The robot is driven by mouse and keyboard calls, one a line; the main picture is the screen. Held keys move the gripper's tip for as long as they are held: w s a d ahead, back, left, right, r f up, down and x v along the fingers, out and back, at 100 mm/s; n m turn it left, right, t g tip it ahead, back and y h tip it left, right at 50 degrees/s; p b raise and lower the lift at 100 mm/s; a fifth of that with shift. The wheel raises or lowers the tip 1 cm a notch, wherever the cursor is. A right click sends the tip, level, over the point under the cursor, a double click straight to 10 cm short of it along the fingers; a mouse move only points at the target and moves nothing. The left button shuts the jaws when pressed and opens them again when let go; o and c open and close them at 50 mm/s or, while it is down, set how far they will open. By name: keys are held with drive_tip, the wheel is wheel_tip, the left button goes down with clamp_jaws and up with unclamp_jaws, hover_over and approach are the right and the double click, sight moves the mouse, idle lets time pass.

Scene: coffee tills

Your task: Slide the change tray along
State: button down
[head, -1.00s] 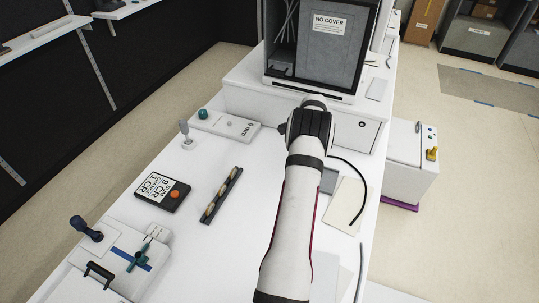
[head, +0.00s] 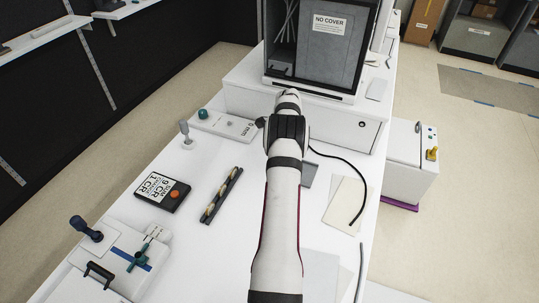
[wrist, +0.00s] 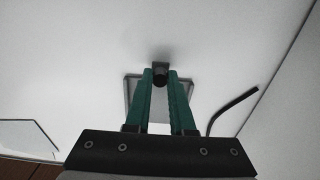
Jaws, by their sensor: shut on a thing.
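The change tray looks like a small grey piece with a thin rim; in the wrist view (wrist: 189,88) it lies on the white counter, largely covered by my fingers. In the head view its dark grey edge (head: 309,174) shows just right of my arm, and the rest is hidden. In the head view my arm hides the fingertips.
Cream sheets (head: 345,202) and a black cable (head: 364,185) lie right of the tray. A black coin strip (head: 222,195) and a card reader (head: 161,194) lie to the left. A raised white cabinet (head: 300,115) stands behind. Bare counter lies between strip and arm.

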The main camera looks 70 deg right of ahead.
drive_tip(key=shift+w, duration=2.4)
drive_tip(key=c, duration=1.2)
unclamp_jaws()
drive_tip(key=shift+w, duration=0.2)
drive_tip(key=shift+c, duration=0.2)
drive_tip(key=o, duration=0.6)
drive_tip(key=shift+c, duration=0.2)
drive_tip(key=shift+r, duration=0.15)
